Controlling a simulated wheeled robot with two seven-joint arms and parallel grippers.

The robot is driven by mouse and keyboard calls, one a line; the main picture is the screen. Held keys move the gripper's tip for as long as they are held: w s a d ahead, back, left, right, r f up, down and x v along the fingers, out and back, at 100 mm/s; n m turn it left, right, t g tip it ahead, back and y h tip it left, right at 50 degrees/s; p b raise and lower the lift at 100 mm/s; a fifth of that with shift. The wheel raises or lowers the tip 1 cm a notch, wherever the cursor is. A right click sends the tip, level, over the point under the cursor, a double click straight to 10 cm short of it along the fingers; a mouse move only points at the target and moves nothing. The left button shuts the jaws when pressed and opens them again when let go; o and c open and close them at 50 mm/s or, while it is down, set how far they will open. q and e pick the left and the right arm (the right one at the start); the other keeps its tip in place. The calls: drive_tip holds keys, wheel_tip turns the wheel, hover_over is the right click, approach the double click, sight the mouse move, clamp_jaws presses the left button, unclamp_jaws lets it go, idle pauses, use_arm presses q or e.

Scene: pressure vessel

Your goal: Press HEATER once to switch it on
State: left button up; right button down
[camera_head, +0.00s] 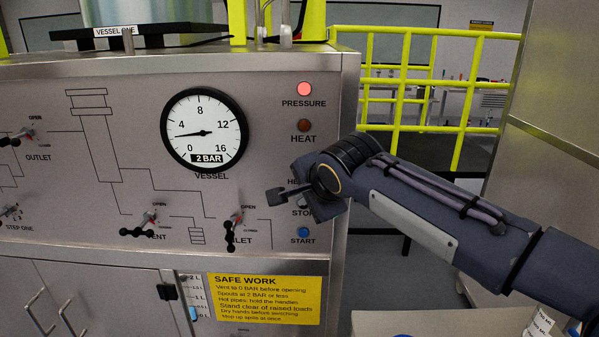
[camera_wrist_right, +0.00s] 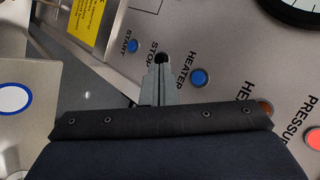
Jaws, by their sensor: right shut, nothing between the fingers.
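My right gripper (camera_head: 276,197) is shut and empty in front of the button column on the panel. In the wrist view its fingertips (camera_wrist_right: 161,61) are over the STOP position, to the left of the HEATER button and apart from it in the picture. I cannot tell whether they touch the panel. The HEAT lamp (camera_head: 304,126) is dark brown-red.
The blue START button (camera_head: 303,232) is below the gripper. An INLET valve handle (camera_head: 236,218) sticks out left of the gripper. Yellow railings (camera_head: 440,127) stand behind my right arm.

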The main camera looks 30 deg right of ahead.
drive_tip(key=w+d+p, duration=0.3)
drive_tip(key=w+d, duration=0.1)
drive_tip(key=w, duration=0.3)
drive_tip(key=shift+w+d+p, duration=0.2)
drive_tip(key=shift+d+p, duration=0.15)
drive_tip(key=shift+p, duration=0.05)
drive_tip(key=shift+w, duration=0.15)
idle(1.8)
drive_tip(key=shift+w+d, duration=0.2)
drive_tip(key=shift+w, duration=0.05)
